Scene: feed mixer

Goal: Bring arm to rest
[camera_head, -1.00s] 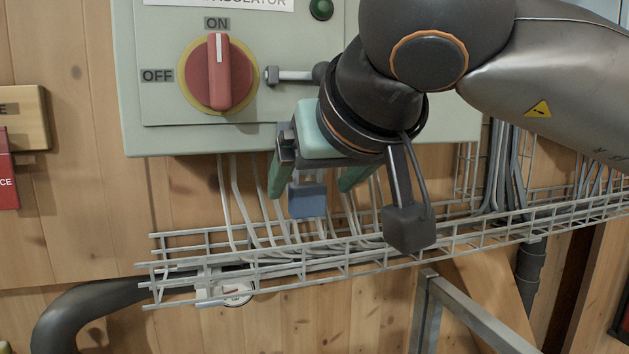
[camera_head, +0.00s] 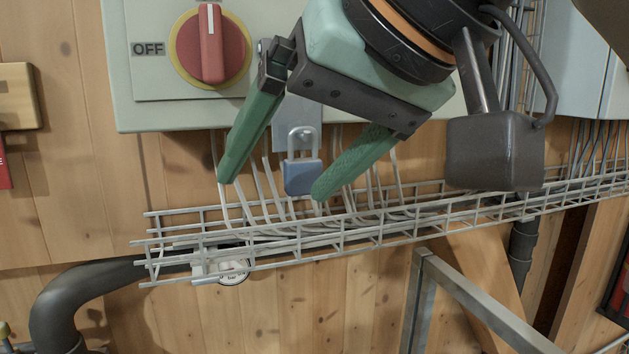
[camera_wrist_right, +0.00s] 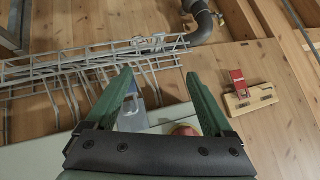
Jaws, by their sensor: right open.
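My right gripper (camera_head: 270,190) is open, with two green fingers pointing down in the head view. The gripper also shows in the right wrist view (camera_wrist_right: 155,85), with nothing held between its fingers. A blue padlock (camera_head: 303,177) with a grey shackle hangs below the grey-green isolator box (camera_head: 150,110). In the head view it appears between the fingers; whether they touch it I cannot tell. The padlock is partly visible in the right wrist view (camera_wrist_right: 134,103). The red rotary switch (camera_head: 211,50) has its handle upright. My left gripper is not in view.
A wire cable tray (camera_head: 330,240) with pale cables runs along the wooden wall below the box. A black pipe (camera_head: 65,300) bends at lower left. A metal frame (camera_head: 470,305) stands at lower right. A wooden block with a red tag (camera_wrist_right: 250,98) is on the wall.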

